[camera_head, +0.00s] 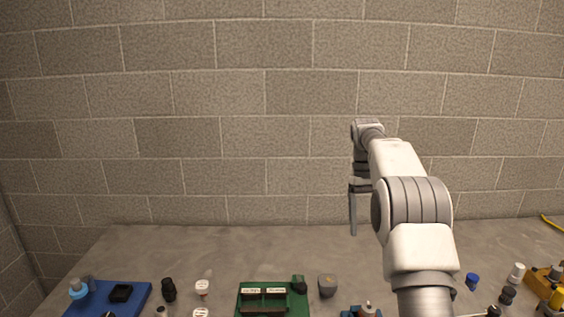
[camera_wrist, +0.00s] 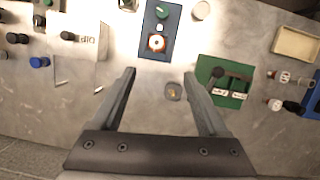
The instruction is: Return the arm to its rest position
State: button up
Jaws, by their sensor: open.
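My arm (camera_head: 405,195) extends forward over the workbench, and its far end stands in front of the block wall. My gripper (camera_head: 353,225) points down above the bench, apart from the things on it. In the wrist view my gripper (camera_wrist: 160,75) shows two dark fingers spread wide, open, with nothing held. A small grey part (camera_wrist: 173,92) lies on the bench below, seen between the fingers. My forearm hides part of the bench at the right in the head view.
The grey bench (camera_head: 200,250) is clear toward the wall. A green tray (camera_head: 242,298) and a blue mat (camera_head: 140,292) lie nearer me. A blue panel (camera_wrist: 146,28), a beige tray (camera_wrist: 275,45) and a blue cap (camera_wrist: 39,62) show in the wrist view. A block wall (camera_head: 200,120) stands behind.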

jog(key=s+a+r+t, duration=0.2)
jog(key=s+a+r, duration=0.1)
jog(key=s+r, duration=0.4)
jog(key=s+a+r+t, duration=0.25)
jog(key=s+r, duration=0.25)
jog(key=s, duration=0.4)
jog(key=s+a+f+t, duration=0.1)
jog(key=s+f+t, duration=0.1)
jog(key=s, duration=0.7)
jog(key=s+a+f+m+t, duration=0.1)
jog(key=s+a+f+t, duration=0.1)
jog(key=s+f, duration=0.3)
jog(key=s, duration=0.4)
jog(key=shift+y, duration=0.3)
jog(key=shift+w, duration=0.1)
